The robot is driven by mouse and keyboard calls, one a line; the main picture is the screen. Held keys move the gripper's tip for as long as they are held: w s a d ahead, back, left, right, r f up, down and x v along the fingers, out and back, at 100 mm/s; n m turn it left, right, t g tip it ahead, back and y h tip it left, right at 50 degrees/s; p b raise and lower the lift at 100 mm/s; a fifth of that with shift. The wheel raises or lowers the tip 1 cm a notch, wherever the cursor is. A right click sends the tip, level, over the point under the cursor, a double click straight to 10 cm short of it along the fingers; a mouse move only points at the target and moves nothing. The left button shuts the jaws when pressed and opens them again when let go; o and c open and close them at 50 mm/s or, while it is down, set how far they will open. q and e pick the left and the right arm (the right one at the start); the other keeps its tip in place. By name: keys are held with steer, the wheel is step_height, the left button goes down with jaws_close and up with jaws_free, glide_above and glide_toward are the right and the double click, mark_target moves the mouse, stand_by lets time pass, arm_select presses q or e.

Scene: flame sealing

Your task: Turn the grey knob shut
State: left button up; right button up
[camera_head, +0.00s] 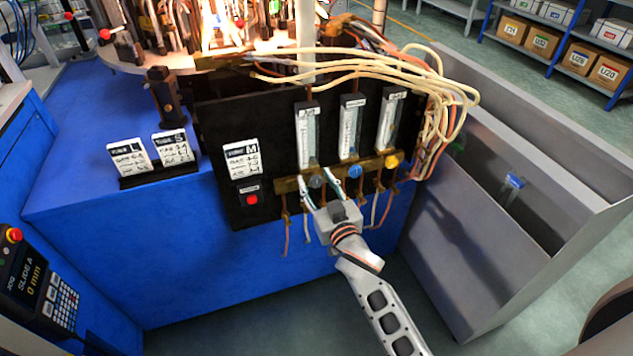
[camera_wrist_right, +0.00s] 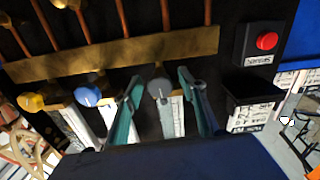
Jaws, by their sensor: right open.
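The grey knob (camera_head: 316,181) is the left one of three on the brass bar at the front of the black panel. In the right wrist view the grey knob (camera_wrist_right: 160,89) stands between the two teal fingers of my right gripper (camera_wrist_right: 161,79). A gap shows on each side of the knob. In the head view my right gripper (camera_head: 319,184) reaches up to the bar from below, its fingers open on either side of the knob. Whether a fingertip touches the knob is not clear. My left gripper is not in view.
The blue knob (camera_head: 355,171) and yellow knob (camera_head: 392,161) sit to the right on the same bar (camera_head: 340,172). Flow tubes (camera_head: 350,127) rise above them. A red button (camera_head: 252,199) is on the panel's left. Thin hoses hang below the bar. A grey bin (camera_head: 480,230) stands right.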

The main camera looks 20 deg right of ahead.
steer(key=c, duration=1.1)
steer(key=shift+r+m+p, duration=0.2)
steer(key=shift+m+p, duration=0.1)
steer(key=shift+p, duration=0.05)
steer(key=shift+f, duration=0.2)
steer(key=o, duration=1.1)
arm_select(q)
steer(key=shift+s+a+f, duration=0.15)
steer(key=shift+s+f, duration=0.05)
arm_select(e)
steer(key=shift+s, duration=0.1)
steer(key=s, duration=1.2)
steer(key=shift+d, duration=0.2)
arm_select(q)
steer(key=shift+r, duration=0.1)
